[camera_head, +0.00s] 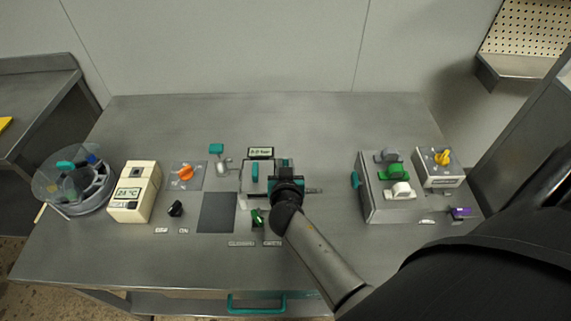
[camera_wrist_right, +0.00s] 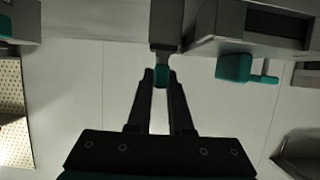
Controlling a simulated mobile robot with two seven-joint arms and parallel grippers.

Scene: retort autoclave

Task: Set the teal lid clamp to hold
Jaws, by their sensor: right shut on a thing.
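The autoclave unit (camera_head: 247,200) stands at the middle of the table, with a small display (camera_head: 260,152) behind it. My right gripper (camera_head: 286,165) is over its right side and hides much of it. In the right wrist view the gripper (camera_wrist_right: 161,77) is shut on the teal tip of a lever, which I take as the teal lid clamp (camera_wrist_right: 162,74). The lever's grey stem runs from the tip to the unit's body. Another teal handle (camera_wrist_right: 234,67) shows beside it; it is also left of the gripper in the head view (camera_head: 255,169). My left gripper is out of view.
A green switch (camera_head: 257,217) sits in front of the unit. At left are a dark plate (camera_head: 217,212), an orange knob (camera_head: 185,172), a teal-handled valve (camera_head: 216,149) and a cream temperature box (camera_head: 135,192). A grey knob box (camera_head: 374,206) stands at right.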

